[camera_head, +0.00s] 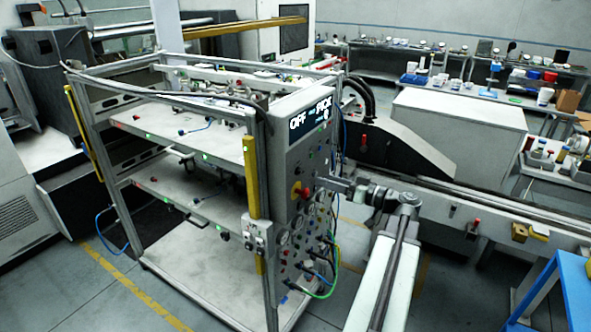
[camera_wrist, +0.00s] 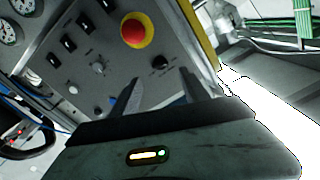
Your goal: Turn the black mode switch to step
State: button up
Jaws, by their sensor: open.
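A black rotary knob (camera_wrist: 160,62), which looks like the mode switch, sits on the grey control panel (camera_wrist: 120,68) below and right of the red emergency stop in the wrist view. Its pointer direction is too small to read. My gripper (camera_wrist: 160,88) is open, its two fingers pointing at the panel, with the knob just beyond the gap between them. They look apart from the knob, with nothing between them. In the head view my gripper (camera_head: 324,183) is at the panel's face, right of the emergency stop. I cannot make out the knob there.
The red emergency stop (camera_wrist: 137,30) on its yellow base is close to the knob. Several black rocker switches (camera_wrist: 68,42), a pale knob (camera_wrist: 98,68) and gauges (camera_wrist: 10,32) share the panel. Cables (camera_head: 318,275) hang below.

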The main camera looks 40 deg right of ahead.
aim_at(299, 172)
jog(key=x, duration=0.8)
jog(key=shift+d, duration=0.1)
jog(key=shift+s, duration=0.1)
grip_shut()
